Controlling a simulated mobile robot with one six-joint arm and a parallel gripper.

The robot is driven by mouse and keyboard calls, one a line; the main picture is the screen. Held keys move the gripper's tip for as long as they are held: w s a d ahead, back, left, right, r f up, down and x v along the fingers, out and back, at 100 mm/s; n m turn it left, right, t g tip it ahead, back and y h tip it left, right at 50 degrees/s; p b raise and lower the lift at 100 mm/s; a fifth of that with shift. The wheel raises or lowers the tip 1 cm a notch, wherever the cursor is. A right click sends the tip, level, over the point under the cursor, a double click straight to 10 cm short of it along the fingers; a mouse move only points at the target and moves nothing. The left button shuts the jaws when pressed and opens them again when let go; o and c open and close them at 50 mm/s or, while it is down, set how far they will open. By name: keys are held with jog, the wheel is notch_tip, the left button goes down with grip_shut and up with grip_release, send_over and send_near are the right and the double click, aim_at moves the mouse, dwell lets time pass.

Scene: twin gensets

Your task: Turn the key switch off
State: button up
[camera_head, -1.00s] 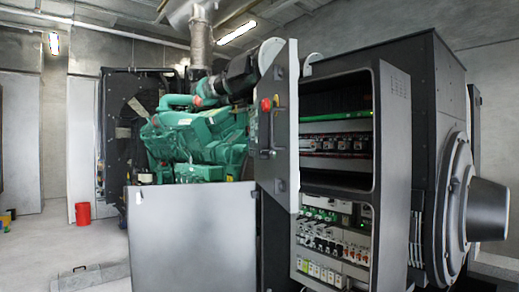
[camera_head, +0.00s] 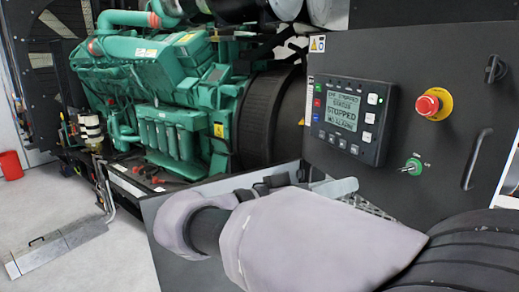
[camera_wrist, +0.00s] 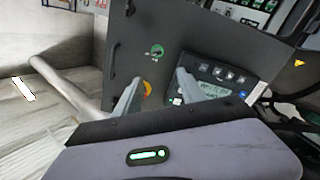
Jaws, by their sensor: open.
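The key switch (camera_head: 412,167) is a small green-ringed switch with a silvery key part on the dark control panel (camera_head: 440,75). It sits below the red emergency stop button (camera_head: 428,105) and right of the controller. In the wrist view the key switch (camera_wrist: 155,51) shows ahead of my gripper (camera_wrist: 158,75), just beyond and between the two fingertips. The fingers are apart and empty, and do not appear to touch the panel. In the head view my arm crosses the lower part, and the gripper is partly hidden behind it.
The controller (camera_head: 345,118) has a lit screen reading "STOPPED". A door handle (camera_head: 477,158) stands out at the panel's right. The green engine (camera_head: 165,75) fills the left. A red bucket (camera_head: 11,165) stands on open floor at far left.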

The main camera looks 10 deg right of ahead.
jog(key=b, duration=0.1)
send_near(402, 171)
jog(key=d, duration=0.3)
jog(key=w+d, duration=0.1)
jog(key=d, duration=0.2)
jog(key=w+d, duration=0.1)
jog(key=d, duration=0.2)
jog(key=shift+d, duration=0.15)
grip_shut()
